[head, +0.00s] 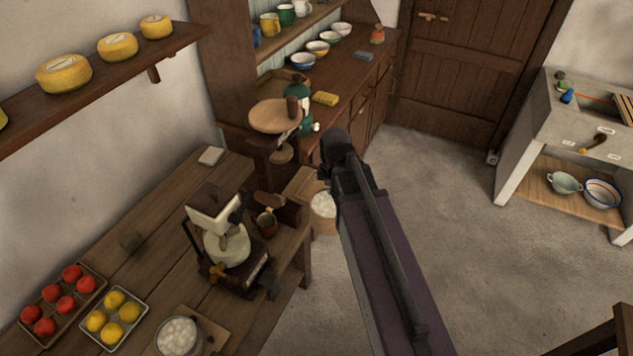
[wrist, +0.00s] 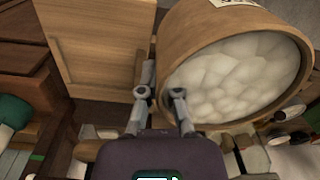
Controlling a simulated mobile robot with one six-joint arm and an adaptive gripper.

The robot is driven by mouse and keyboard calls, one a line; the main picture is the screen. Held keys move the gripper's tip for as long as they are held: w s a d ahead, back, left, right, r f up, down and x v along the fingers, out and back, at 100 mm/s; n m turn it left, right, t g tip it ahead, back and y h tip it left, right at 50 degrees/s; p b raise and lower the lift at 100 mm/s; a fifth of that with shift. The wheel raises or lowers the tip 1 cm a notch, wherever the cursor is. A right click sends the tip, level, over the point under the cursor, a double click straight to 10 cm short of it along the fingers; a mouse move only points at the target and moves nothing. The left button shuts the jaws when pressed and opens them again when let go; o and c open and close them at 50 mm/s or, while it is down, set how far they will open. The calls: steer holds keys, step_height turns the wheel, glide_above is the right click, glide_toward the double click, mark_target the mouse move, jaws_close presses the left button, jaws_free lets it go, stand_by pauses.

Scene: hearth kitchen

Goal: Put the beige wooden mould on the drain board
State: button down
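I cannot pick out the beige wooden mould with certainty. A round light-wood tub full of white lumps (head: 323,205) stands low beside the table, partly hidden by my arm; what looks like the same tub fills the upper right of the wrist view (wrist: 172,55). My gripper (wrist: 160,95) has its two fingers apart, near the tub's left side; contact cannot be told, and nothing is clearly held. The fingers are hidden in the head view. The drain board is not clearly identifiable; a slatted panel (head: 624,108) lies at the grey sink on the right.
A wooden table (head: 120,255) at left carries a white-topped machine (head: 215,208), a red fruit tray and a yellow fruit tray. A scale with a round pan (head: 272,116) stands by the dresser. A flat wooden panel (wrist: 95,40) is left of the tub. Floor between dresser and sink is clear.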

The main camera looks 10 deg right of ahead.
steer(key=shift+w+a, duration=0.1)
steer(key=shift+a, duration=0.05)
steer(key=w, duration=0.4)
steer(key=w+f+b, duration=0.1)
steer(key=w, duration=0.4)
steer(key=w+d, duration=0.1)
steer(key=w, duration=0.4)
steer(key=shift+w+d+f, duration=0.1)
steer(key=shift+w+f, duration=0.05)
steer(key=shift+w, duration=0.1)
steer(key=shift+w+b, duration=0.3)
steer(key=shift+w, duration=0.25)
steer(key=shift+w+f, duration=0.15)
steer(key=shift+f, duration=0.15)
steer(key=shift+f+b, duration=1.55)
steer(key=shift+b, duration=0.2)
steer(key=shift+f, duration=0.15)
steer(key=c, duration=0.8)
jaws_free()
